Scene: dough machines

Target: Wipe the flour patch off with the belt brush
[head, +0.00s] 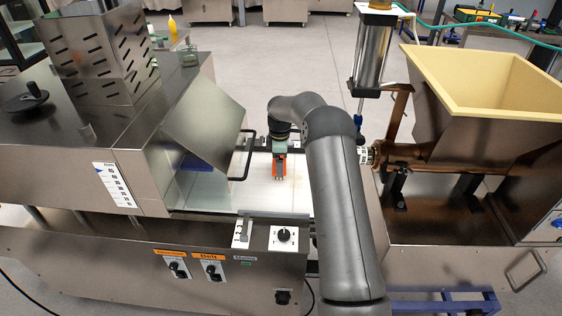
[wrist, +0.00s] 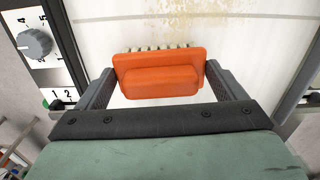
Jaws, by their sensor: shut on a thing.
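The orange belt brush (wrist: 160,77) is held between the two fingers of my gripper (wrist: 165,85) in the wrist view, with a row of pale bristles along its far edge. In the head view my gripper (head: 279,172) and the orange brush (head: 279,163) are over the white belt (head: 258,195). I cannot tell whether the bristles touch the belt. The flour patch (wrist: 180,22) shows in the wrist view as a faint tan speckled area on the belt, just beyond the brush. My arm hides part of the belt's right side in the head view.
A steel machine with a tilted guard (head: 203,122) and a black handle (head: 243,157) stands left of the brush. A control dial (head: 284,236) sits at the belt's near edge; it also shows in the wrist view (wrist: 36,42). A hopper (head: 475,100) stands at the right.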

